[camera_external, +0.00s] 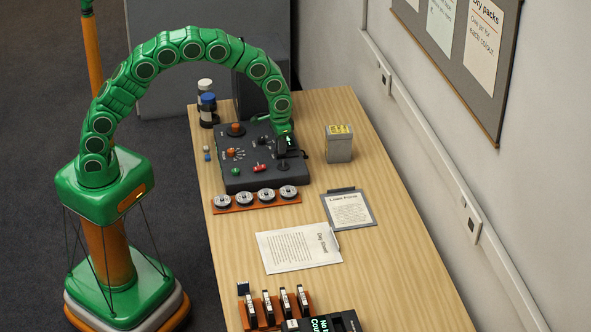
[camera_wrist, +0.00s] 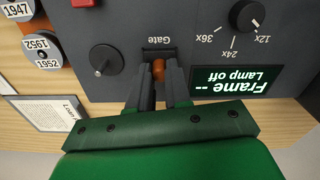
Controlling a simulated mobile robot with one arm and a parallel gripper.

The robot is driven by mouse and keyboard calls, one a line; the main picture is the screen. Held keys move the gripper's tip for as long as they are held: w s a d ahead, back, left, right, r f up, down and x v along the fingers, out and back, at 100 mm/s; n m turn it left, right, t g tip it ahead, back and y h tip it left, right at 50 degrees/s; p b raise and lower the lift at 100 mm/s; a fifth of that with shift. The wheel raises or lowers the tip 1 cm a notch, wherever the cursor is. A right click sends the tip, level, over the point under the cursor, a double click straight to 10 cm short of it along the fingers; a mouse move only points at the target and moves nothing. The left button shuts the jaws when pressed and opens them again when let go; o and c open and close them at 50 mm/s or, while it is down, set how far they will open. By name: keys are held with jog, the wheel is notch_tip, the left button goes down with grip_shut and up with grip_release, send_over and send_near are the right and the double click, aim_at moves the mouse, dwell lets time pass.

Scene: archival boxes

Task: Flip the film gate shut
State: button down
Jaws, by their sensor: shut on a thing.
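The dark control panel (camera_external: 262,180) sits on the wooden table in the external view. In the wrist view, the panel (camera_wrist: 122,28) carries the upside-down label "Gate" above a small orange-brown gate lever (camera_wrist: 158,68). My gripper (camera_wrist: 158,80) has its two dark fingers closed on either side of this lever, holding it. In the external view my gripper (camera_external: 287,138) is at the panel's far right part, and the lever is hidden there. The panel's display (camera_wrist: 235,78) reads "Frame --" and "Lamp off".
A black knob (camera_wrist: 105,58) is left of the lever, and a zoom dial (camera_wrist: 246,15) and a red control (camera_wrist: 83,3) are nearby. Film reels (camera_external: 255,197) lie in front of the panel. A grey bin (camera_external: 339,148) stands to its right. Paper sheets (camera_external: 298,248) lie nearer.

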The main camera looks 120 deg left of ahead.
jog(key=shift+s+d, duration=0.1)
jog(key=c, duration=1.1)
grip_release()
jog(key=shift+o, duration=0.2)
jog(key=shift+r, duration=0.15)
jog(key=shift+r, duration=3.75)
